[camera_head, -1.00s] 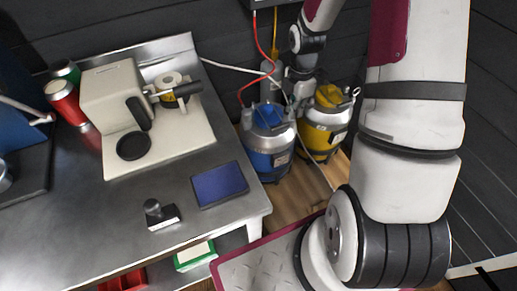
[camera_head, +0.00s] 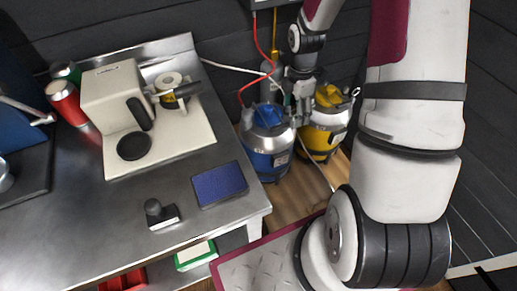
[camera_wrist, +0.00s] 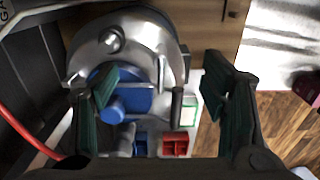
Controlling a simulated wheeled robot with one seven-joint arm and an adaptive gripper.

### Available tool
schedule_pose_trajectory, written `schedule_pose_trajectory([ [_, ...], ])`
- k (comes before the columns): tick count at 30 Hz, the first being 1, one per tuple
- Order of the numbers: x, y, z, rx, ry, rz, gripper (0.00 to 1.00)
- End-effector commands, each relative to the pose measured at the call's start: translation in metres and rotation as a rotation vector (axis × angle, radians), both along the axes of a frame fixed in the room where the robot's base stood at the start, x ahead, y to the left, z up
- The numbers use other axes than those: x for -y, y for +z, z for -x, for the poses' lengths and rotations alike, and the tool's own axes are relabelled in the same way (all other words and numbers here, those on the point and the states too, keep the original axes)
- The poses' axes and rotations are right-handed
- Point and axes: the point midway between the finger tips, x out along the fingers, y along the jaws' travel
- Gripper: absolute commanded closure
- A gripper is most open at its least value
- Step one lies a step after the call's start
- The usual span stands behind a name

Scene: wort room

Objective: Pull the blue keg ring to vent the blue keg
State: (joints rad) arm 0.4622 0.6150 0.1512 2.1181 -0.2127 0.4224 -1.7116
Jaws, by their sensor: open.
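The blue keg (camera_head: 268,160) stands on the floor just right of the steel table, with a metal top and a blue cap (camera_head: 268,115). In the wrist view the keg's metal top (camera_wrist: 90,62) and blue cap (camera_wrist: 125,100) lie below my gripper (camera_wrist: 160,88). The fingers are spread wide and empty, the left one overlapping the cap in the picture. I cannot clearly make out the keg's ring; a thin metal part (camera_wrist: 162,72) stands up beside the cap. In the head view my gripper (camera_head: 301,112) is above the keg's right side.
A yellow keg (camera_head: 322,135) stands close on the right. A red hose (camera_head: 256,88) and a pale hose run to the kegs. The steel table (camera_head: 85,210) borders the blue keg on the left. A dark wall is behind.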

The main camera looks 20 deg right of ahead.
Motion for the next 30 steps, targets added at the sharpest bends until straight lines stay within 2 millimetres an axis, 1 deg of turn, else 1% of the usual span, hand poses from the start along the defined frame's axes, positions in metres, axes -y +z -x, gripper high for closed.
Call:
schedule_pose_trajectory([
  [3,0.0,0.01,0.001,0.002,0.0,0.0,0.33],
  [21,0.0,0.053,0.001,0.001,-0.001,0.0,0.33],
  [24,0.0,0.057,0.001,0.0,-0.001,0.0,0.33],
  [30,0.0,0.056,0.0,0.0,-0.001,0.0,0.33],
])
